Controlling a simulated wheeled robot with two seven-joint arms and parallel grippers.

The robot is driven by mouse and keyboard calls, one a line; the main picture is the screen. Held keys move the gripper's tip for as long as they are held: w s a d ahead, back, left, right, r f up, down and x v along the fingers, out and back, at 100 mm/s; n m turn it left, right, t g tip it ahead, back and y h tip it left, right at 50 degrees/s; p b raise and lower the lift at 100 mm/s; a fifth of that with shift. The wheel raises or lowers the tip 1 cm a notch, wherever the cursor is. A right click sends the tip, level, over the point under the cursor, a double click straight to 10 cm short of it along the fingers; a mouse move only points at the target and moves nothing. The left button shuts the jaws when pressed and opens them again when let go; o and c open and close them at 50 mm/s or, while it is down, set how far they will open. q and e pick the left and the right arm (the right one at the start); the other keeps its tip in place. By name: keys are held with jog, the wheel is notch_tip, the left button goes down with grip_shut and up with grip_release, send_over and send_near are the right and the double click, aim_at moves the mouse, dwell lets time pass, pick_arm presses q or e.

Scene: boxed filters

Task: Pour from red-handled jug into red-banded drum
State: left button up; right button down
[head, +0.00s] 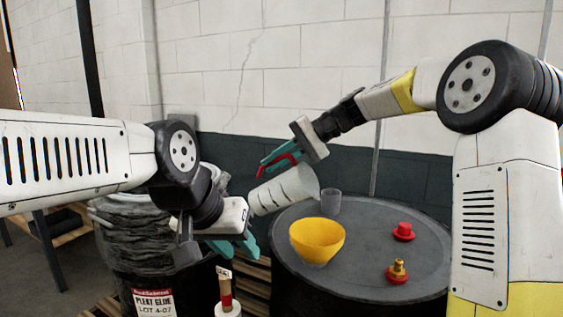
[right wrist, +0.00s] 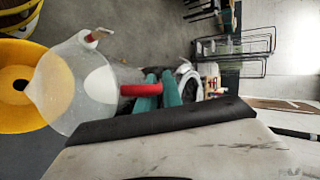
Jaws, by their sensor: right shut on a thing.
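The translucent white jug (head: 286,190) is tilted above the left part of the grey drum top (head: 375,280). My right gripper (head: 278,160) is shut on its red handle (head: 284,162); the handle also shows in the right wrist view (right wrist: 140,90). A yellow funnel-like bowl (head: 317,238) stands on the drum top, right of and below the jug. I see no stream of liquid. My left gripper (head: 235,247) is open and empty, below and left of the jug. I cannot make out a red band on this drum.
A black-wrapped drum (head: 125,250) with a red-topped label (head: 153,303) stands at left. A grey cup (head: 331,201), a red cap (head: 403,231) and a red-and-brass fitting (head: 397,272) are on the grey drum. A red-handled item (head: 226,292) stands at the lower middle.

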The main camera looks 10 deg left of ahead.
aim_at(288, 170)
jog(key=shift+s+d+f+n+y, duration=0.25)
jog(key=shift+d+f+y, duration=0.25)
jog(key=shift+d+y, duration=0.4)
jog(key=shift+s+d+f+n+y, duration=0.25)
jog(key=shift+d+f+y, duration=0.2)
jog(key=shift+d+y, duration=0.4)
dwell(3.3)
jog(key=shift+y, duration=0.35)
dwell(0.5)
